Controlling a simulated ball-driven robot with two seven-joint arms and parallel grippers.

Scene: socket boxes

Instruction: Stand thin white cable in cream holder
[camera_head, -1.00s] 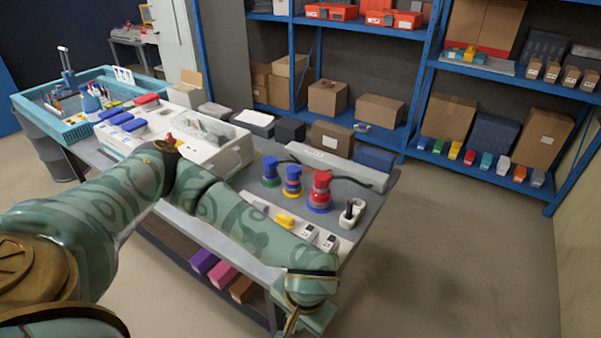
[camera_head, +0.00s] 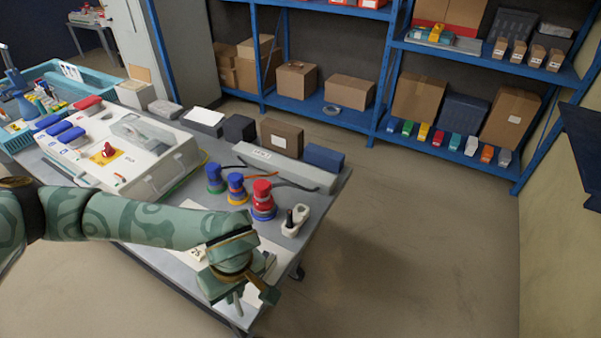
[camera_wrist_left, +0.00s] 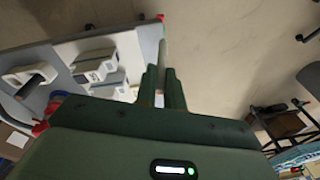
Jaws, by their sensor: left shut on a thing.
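My left gripper (camera_head: 238,300) is over the front right end of the grey table. In the left wrist view its two fingers (camera_wrist_left: 163,88) are shut on a thin white cable (camera_wrist_left: 163,42), which sticks out beyond the fingertips. The cable is not clear in the head view. The cream holder (camera_head: 290,229) stands near the table's right edge, with a dark upright piece in it. It also seems to show at the left of the left wrist view (camera_wrist_left: 18,76). The gripper is apart from the holder, on its near side. My right gripper is not in view.
Stacked coloured reels, including a red one (camera_head: 263,198), stand left of the holder. A long grey box (camera_head: 285,166) lies behind them. White socket boxes (camera_wrist_left: 95,66) lie near the gripper. Floor is clear right of the table (camera_head: 350,193).

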